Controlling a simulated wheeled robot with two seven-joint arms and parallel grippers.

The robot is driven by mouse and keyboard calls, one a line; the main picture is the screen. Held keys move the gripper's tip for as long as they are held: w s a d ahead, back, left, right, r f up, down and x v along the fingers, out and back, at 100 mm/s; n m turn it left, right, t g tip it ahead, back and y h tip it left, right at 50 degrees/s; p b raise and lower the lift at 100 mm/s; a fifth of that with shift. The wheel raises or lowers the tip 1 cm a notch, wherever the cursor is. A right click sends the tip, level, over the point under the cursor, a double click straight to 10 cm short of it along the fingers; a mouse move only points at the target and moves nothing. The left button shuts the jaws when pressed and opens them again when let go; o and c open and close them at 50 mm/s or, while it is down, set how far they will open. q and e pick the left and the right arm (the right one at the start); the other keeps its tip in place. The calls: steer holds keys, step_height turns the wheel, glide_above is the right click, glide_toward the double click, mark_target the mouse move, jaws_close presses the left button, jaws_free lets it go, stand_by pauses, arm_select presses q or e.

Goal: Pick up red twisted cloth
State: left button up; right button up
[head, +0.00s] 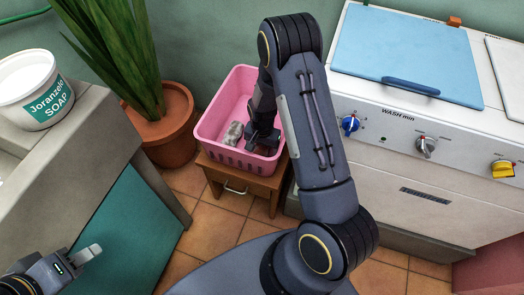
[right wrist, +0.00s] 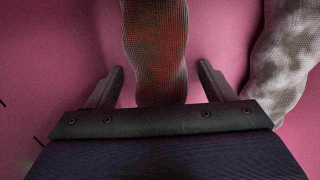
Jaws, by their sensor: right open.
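The red twisted cloth (right wrist: 156,45) shows in the right wrist view as a dark red and grey-brown woven roll. It lies in the pink basket (head: 235,160) and runs from the top edge down between the fingers of my right gripper (right wrist: 160,72). The gripper is open, with a finger on each side of the cloth and a gap at both sides. In the head view my right gripper (head: 262,138) reaches down into the basket, and I cannot make out the red cloth there. My left gripper (head: 88,254) is at the lower left, away from the basket; its finger gap is unclear.
A grey-white cloth (right wrist: 288,60) lies just right of the right finger. The basket stands on a small wooden stand (head: 235,183). A potted plant (head: 170,125) stands left of it, a white washing machine (head: 420,150) right. A soap tub (head: 35,90) sits on the left counter.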

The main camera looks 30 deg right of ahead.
steer(key=c, duration=1.2)
steer(key=shift+o, duration=0.2)
steer(key=shift+r, duration=0.1)
